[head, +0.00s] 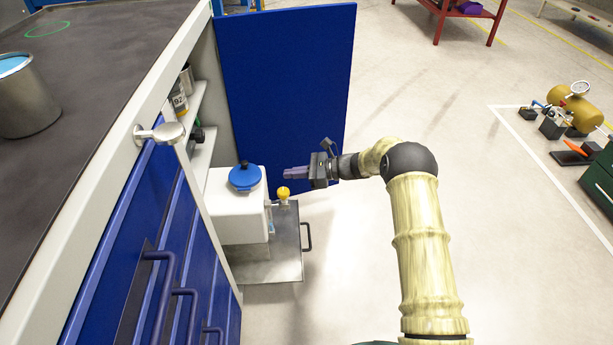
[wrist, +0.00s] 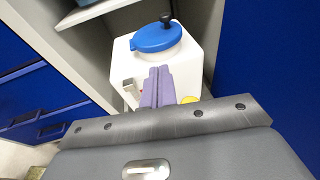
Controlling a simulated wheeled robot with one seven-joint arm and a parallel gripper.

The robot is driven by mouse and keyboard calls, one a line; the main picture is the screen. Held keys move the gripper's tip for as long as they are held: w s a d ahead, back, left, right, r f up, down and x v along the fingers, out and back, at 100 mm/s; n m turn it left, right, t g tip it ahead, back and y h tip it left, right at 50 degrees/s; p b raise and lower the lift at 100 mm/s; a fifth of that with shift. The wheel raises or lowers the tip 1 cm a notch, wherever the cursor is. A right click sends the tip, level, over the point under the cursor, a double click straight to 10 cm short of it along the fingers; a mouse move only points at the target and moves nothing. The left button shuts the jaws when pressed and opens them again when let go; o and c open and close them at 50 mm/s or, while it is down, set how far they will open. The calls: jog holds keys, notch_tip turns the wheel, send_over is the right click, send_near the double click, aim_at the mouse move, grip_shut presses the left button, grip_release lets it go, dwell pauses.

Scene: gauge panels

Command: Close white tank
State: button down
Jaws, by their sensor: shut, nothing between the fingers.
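The white tank (head: 235,210) stands on a metal pull-out tray (head: 288,265) at the open cabinet. Its round blue lid (head: 245,179) lies over the top; I cannot tell whether it is fully seated. In the wrist view the lid (wrist: 157,37) has a black knob (wrist: 166,19) at its far edge, and the white tank body (wrist: 190,72) shows below. A yellow knob (head: 283,192) is at the tank's right side. My gripper (head: 287,174) is shut and empty, to the right of the lid and apart from it. Its purple fingers (wrist: 158,75) point towards the tank.
The blue cabinet door (head: 285,80) stands open behind the tank. A dark worktop (head: 95,60) carries a metal can (head: 25,100).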

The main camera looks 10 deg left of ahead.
jog(key=b+x, duration=0.3)
jog(key=x, duration=0.3)
jog(key=shift+a, duration=0.4)
jog(key=shift+f, duration=0.1)
